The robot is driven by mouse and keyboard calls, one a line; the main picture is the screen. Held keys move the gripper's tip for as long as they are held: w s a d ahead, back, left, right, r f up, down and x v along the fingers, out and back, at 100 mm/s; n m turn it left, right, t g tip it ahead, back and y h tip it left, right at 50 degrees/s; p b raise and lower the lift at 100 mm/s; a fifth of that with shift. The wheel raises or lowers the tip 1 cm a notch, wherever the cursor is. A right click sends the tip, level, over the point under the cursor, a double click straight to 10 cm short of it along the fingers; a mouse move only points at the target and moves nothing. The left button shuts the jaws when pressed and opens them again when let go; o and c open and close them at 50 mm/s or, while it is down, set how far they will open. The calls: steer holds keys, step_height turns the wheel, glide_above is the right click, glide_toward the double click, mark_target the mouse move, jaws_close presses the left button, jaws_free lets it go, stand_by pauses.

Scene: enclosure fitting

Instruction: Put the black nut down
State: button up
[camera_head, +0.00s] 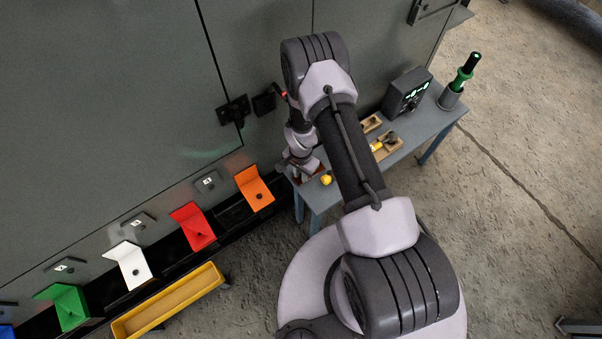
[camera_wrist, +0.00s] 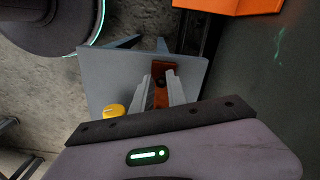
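My gripper (camera_wrist: 160,80) points down over the near end of the blue-grey table (camera_wrist: 112,75) in the wrist view. Its two pale fingers stand apart, on either side of a small dark spot over a reddish-brown pad (camera_wrist: 160,68). The dark spot may be the black nut, but it is too small and dim to be sure. I cannot tell whether the fingers touch it or whether it rests on the pad. In the head view my gripper (camera_head: 303,170) is above the same table end, and my arm hides part of the table.
A yellow knob-like piece (camera_head: 326,179) sits beside the gripper. Wooden trays (camera_head: 388,146), a dark device (camera_head: 408,92) and a green-and-black tool in a holder (camera_head: 460,80) stand farther along the table. Coloured brackets (camera_head: 193,227) and a yellow trough (camera_head: 170,301) line the grey enclosure.

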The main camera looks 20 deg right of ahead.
steer(key=shift+s+f, duration=0.2)
steer(key=shift+f, duration=0.15)
